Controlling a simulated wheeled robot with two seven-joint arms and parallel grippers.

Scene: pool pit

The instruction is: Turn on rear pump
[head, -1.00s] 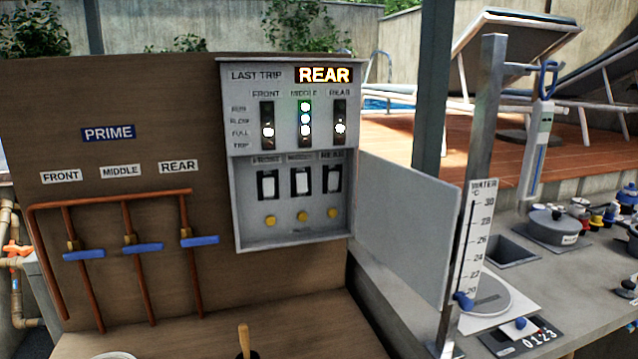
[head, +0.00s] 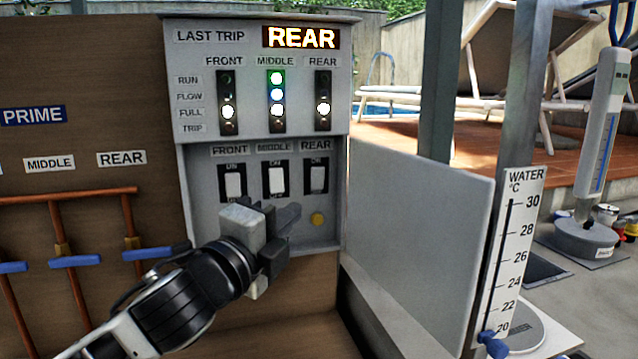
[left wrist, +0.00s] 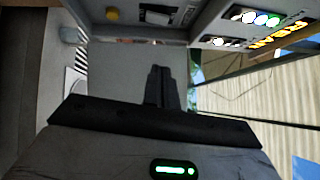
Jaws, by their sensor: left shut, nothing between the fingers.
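The rear switch (head: 316,177), a white rocker, is the rightmost of three in the recess of the grey pump panel (head: 190,107). I cannot tell its position for sure. A yellow button (head: 317,219) sits below it. Above, the rear light column (head: 323,110) shows one white light at FULL. The LAST TRIP display (head: 301,38) reads REAR. My left gripper (head: 292,215) is shut and empty, in front of the lower recess, below and left of the rear switch; it hides the other buttons. Its closed fingers show in the left wrist view (left wrist: 158,72). My right gripper is not in view.
The middle column (head: 277,100) has green, blue and white lights lit. The panel's open door (head: 420,215) stands to the right of the recess. Copper pipes with blue-handled valves (head: 75,261) are on the left. A water thermometer (head: 510,250) stands further right.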

